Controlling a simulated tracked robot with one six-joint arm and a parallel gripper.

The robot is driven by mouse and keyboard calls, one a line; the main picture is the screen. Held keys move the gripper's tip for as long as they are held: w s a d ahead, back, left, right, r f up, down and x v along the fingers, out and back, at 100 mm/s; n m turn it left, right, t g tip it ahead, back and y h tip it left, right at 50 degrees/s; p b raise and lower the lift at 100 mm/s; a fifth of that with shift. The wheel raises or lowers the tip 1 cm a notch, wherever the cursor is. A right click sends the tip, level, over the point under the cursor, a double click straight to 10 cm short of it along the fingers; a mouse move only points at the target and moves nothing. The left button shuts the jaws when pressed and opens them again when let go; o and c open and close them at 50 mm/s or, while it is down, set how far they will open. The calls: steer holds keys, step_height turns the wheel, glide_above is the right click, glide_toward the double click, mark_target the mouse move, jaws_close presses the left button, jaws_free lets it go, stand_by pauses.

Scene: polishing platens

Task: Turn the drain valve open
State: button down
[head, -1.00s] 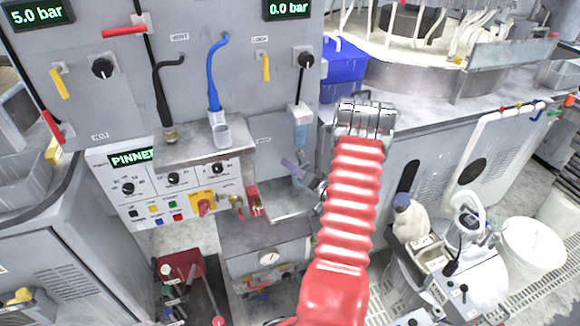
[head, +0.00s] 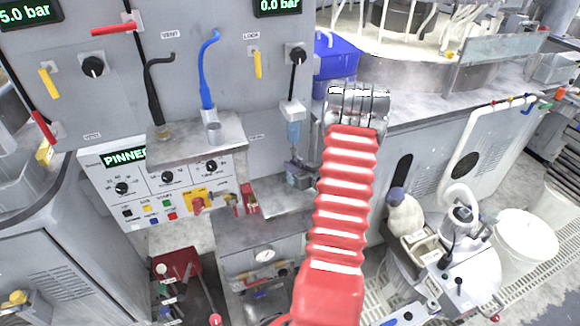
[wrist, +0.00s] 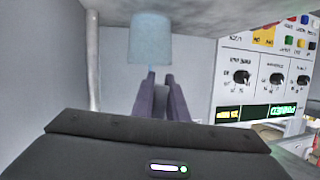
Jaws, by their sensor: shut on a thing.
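The clear blue bowl (head: 294,134) hangs under a grey-white block on the panel front; it also shows in the wrist view (wrist: 150,40). My gripper (head: 293,162) is at the bowl's lower end, its dark purple fingers close together. In the wrist view my gripper (wrist: 160,78) has its fingertips right at the bowl's end. The fingers are shut on the small drain valve there, which they hide. I cannot tell how far the valve is turned.
A grey shelf (head: 180,150) juts out left of the bowl, with a blue hose and a black hose above. The control box (head: 150,180) with knobs and a PINNED display is lower left. A metal ledge (head: 268,207) lies below my gripper. A blue bin (head: 337,55) stands behind right.

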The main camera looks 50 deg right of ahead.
steer(key=shift+s+d+f+n, duration=0.1)
steer(key=shift+d+f+n, duration=0.05)
steer(key=shift+n, duration=0.25)
steer(key=c, duration=1.7)
jaws_free()
steer(key=shift+d, duration=0.1)
steer(key=shift+c, duration=0.2)
steer(key=v, duration=1.3)
steer(key=shift+s+a, duration=0.25)
steer(key=shift+a, duration=0.1)
